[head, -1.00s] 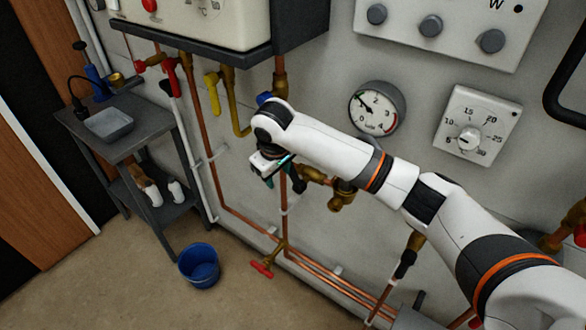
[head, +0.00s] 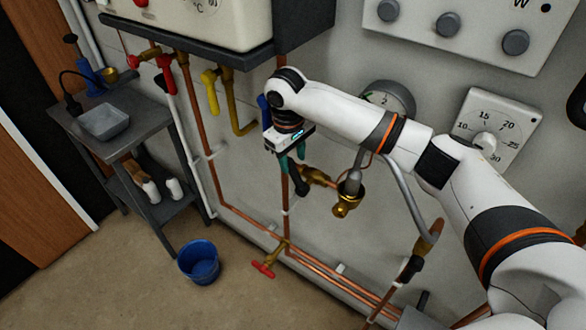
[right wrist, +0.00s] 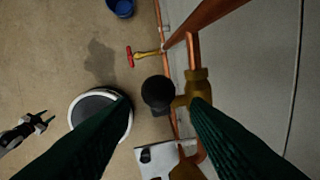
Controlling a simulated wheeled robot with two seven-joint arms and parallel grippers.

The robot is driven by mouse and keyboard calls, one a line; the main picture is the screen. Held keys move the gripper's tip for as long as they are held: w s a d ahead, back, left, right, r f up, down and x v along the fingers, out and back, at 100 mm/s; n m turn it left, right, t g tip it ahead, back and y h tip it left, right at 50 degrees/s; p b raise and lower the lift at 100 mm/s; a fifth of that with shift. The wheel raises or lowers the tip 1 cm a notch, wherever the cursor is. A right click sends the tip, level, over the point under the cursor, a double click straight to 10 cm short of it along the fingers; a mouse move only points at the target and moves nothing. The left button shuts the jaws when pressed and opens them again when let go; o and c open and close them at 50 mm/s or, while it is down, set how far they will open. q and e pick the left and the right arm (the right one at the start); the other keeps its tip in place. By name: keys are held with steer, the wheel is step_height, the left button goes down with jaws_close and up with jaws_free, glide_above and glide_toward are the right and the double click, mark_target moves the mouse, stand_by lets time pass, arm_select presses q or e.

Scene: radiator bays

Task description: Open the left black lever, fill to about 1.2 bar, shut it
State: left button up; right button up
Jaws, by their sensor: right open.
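The left black lever shows in the right wrist view as a round black end (right wrist: 158,92) on a brass valve (right wrist: 200,86). It appears between the two dark green fingers of my open right gripper (right wrist: 160,102); contact cannot be told. In the head view the right gripper (head: 292,172) hangs in front of the copper pipe, left of the brass valve (head: 316,175). The pressure gauge (head: 392,92) is mostly behind my right arm, so its needle cannot be read. My left gripper (right wrist: 40,122) appears small at the left of the right wrist view.
Another black lever (head: 410,268) is at lower right, below a grey hose (head: 408,190). A red-handled tap (head: 264,268) is low on the pipes. A blue bucket (head: 199,262) stands on the floor. A grey side table (head: 140,136) is at left.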

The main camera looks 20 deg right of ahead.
mark_target(294, 167)
steer(key=f, duration=0.2)
steer(key=f+p, duration=0.1)
steer(key=f, duration=0.3)
steer(key=shift+d, duration=0.25)
steer(key=shift+c, duration=0.3)
jaws_close()
